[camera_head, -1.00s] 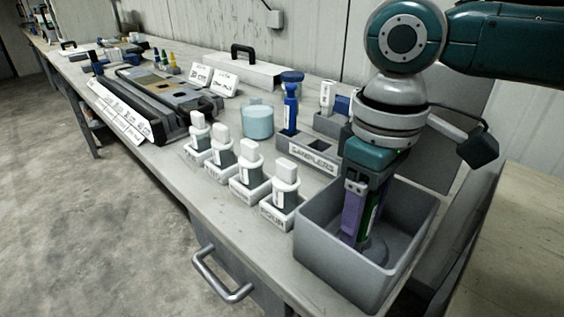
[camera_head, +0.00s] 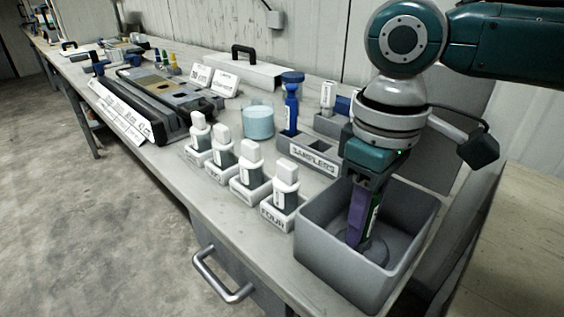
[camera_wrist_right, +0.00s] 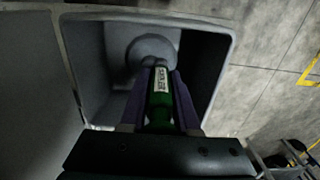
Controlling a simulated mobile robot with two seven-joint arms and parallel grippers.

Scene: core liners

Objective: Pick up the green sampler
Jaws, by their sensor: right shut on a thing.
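The green sampler (camera_head: 374,211) is inside the grey bin (camera_head: 331,246) at the front right of the bench. My right gripper (camera_head: 360,225) points down into the bin with its purple fingers shut on the sampler. In the right wrist view the green sampler (camera_wrist_right: 161,98), with a white label, lies between the two purple fingers (camera_wrist_right: 160,105). Its far end is near a round grey piece (camera_wrist_right: 151,50) at the bottom of the bin; I cannot tell whether they touch. My left gripper is not in view.
A samplers rack (camera_head: 308,158) holding a blue sampler (camera_head: 291,108) stands behind the bin. Several white-capped bottles (camera_head: 286,185) in labelled holders line the bench's front edge, left of the bin. A light blue cup (camera_head: 258,122) is behind them. The bin walls surround my gripper closely.

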